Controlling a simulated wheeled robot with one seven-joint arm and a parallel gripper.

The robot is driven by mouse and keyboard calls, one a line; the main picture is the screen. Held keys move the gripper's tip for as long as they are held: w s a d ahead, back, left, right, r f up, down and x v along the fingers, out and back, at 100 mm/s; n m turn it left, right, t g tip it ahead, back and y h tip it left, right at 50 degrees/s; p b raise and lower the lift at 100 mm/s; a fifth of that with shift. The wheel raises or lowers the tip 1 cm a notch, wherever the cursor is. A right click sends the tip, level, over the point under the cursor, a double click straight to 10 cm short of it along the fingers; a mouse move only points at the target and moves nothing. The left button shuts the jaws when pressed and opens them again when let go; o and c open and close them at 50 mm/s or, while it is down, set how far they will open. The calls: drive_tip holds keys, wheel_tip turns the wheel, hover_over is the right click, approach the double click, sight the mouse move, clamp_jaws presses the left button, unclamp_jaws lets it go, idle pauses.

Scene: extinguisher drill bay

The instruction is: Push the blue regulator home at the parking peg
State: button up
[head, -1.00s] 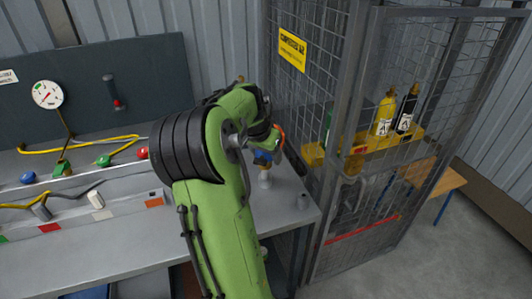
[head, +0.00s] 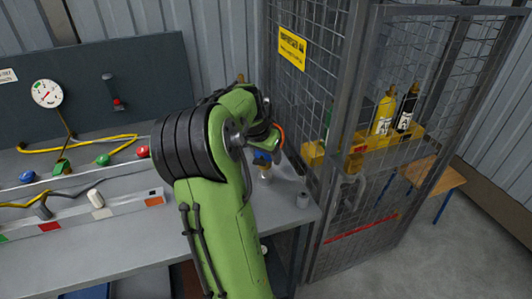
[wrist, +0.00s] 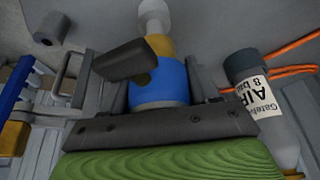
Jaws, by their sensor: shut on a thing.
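The blue regulator (head: 262,158) is at the right end of the bench, just above a pale upright peg (head: 265,178). In the wrist view the regulator (wrist: 158,82) is a blue body with a brass-coloured collar and a dark side piece. My gripper (wrist: 155,80) is shut on it, one finger on each side. The collar lines up with the pale peg (wrist: 153,15) and appears to meet it. I cannot tell how far the regulator sits on the peg. In the head view my arm partly hides my gripper (head: 262,148).
A mesh cage (head: 350,120) with yellow and black bottles rises close on the right. A labelled air bottle (wrist: 265,95) and orange hose (wrist: 290,70) lie beside my gripper in the wrist view.

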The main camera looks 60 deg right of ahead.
idle(0.4)
drive_tip(key=shift+f+b, duration=1)
drive_tip(key=shift+f, duration=0.2)
drive_tip(key=shift+f, duration=0.75)
idle(0.6)
drive_tip(key=o, duration=1.2)
drive_tip(key=p+v, duration=0.6)
drive_tip(key=v, duration=1)
drive_tip(key=shift+d, duration=0.1)
